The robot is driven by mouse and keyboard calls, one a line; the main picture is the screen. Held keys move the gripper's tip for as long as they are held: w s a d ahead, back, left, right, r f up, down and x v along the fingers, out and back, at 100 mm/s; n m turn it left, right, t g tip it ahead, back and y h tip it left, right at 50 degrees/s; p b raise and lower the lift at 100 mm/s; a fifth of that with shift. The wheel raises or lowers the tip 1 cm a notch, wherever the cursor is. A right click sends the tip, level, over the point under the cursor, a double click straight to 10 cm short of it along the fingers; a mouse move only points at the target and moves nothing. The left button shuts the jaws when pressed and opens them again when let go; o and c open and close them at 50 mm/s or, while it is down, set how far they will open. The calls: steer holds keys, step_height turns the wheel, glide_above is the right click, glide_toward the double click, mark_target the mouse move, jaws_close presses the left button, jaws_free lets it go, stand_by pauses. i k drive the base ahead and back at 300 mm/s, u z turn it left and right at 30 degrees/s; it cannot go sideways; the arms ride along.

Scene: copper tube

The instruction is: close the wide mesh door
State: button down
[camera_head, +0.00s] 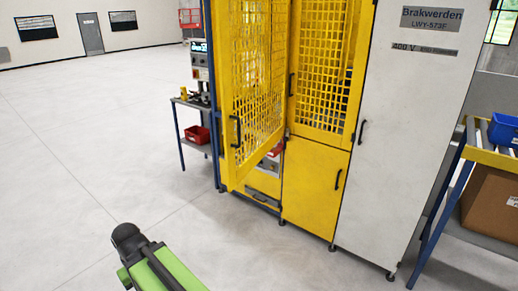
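The wide yellow mesh door (253,75) stands swung open toward me at the left of the machine. Its free edge is at the left front and it has a dark handle (236,131) low on that edge. Behind it the lower part of the machine opening shows. A narrower yellow mesh panel (322,65) to its right looks closed. My green and black arm (155,265) reaches in from the bottom edge, well short of the door and apart from it. My gripper's fingers cannot be made out.
A grey cabinet (400,150) stands right of the mesh panels. A blue-legged rack (440,215) with a blue bin and a cardboard box is at the right. A small table (202,145) with a red bin stands behind the door's left side. The floor (75,180) at the left is clear.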

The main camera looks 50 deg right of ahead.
mark_target(235, 176)
steer(key=z, duration=0.4)
steer(key=i, duration=1)
steer(key=u, duration=0.1)
